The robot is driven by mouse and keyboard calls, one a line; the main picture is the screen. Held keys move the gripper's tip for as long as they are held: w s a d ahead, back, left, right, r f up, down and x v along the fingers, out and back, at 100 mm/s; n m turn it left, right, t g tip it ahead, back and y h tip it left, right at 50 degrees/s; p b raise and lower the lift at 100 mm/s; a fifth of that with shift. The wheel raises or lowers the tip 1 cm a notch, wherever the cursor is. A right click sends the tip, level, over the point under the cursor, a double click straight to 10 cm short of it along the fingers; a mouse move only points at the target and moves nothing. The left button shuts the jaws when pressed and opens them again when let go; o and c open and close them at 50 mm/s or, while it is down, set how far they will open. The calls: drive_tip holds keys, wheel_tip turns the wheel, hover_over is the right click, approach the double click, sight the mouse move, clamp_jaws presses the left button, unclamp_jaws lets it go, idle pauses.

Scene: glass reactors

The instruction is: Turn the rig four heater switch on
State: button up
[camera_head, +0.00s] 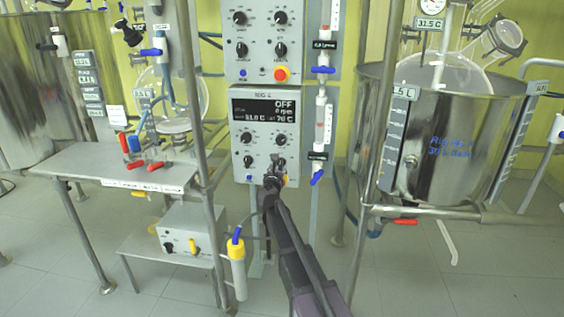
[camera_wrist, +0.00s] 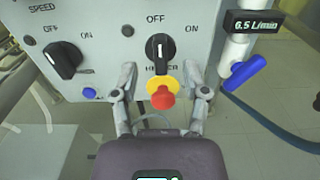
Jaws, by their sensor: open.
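The rig four control box (camera_head: 265,137) shows in the head view, with a display (camera_head: 267,111) reading OFF, 0 rpm and a temperature line. Its small title is hard to read. In the wrist view the black heater knob (camera_wrist: 160,48) has its white mark upright, toward OFF; ON is to its right. My gripper (camera_wrist: 161,78) is open, one finger each side below the knob, with nothing held. In the head view my gripper (camera_head: 273,178) is at the box's lower right and partly hides that knob.
A red button with a yellow collar (camera_wrist: 161,96) sits between my fingers, below the knob. The speed knob (camera_wrist: 63,60) is to the left, above a blue button (camera_wrist: 89,93). A blue valve handle (camera_wrist: 243,75) is at the right. A steel vessel (camera_head: 440,140) stands right of the box.

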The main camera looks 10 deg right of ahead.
sight(280, 162)
drive_tip(key=shift+x, duration=3.1)
